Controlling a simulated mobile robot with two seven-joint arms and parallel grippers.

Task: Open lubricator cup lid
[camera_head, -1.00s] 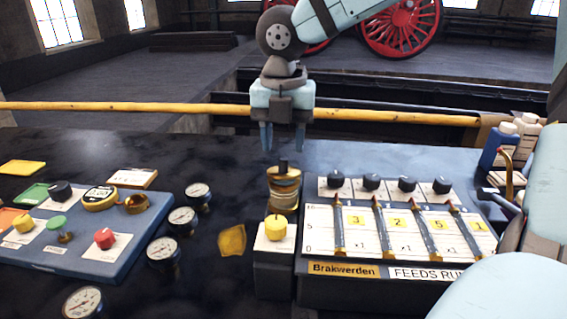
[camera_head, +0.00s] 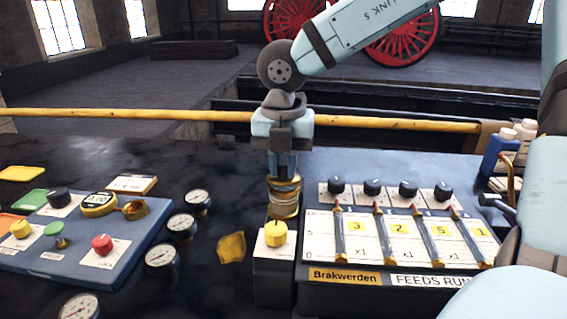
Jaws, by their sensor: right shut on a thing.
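The lubricator cup (camera_head: 284,204) is a brass cup standing on the dark bench, behind a dark block with a yellow knob (camera_head: 276,234). My right gripper (camera_head: 283,172) points straight down over the cup. Its fingers are closed on the small dark knob of the cup's lid (camera_head: 284,184), which they now hide. The lid sits on the cup, and I see no clear gap between them. My left gripper is not in view.
A feeds panel (camera_head: 330,228) with several black knobs and glass tubes stands right of the cup. Several round gauges (camera_head: 181,226) and a blue control board (camera_head: 130,245) lie left. A yellow cloth (camera_head: 231,247) lies near the cup. A yellow rail (camera_head: 130,114) runs behind the bench.

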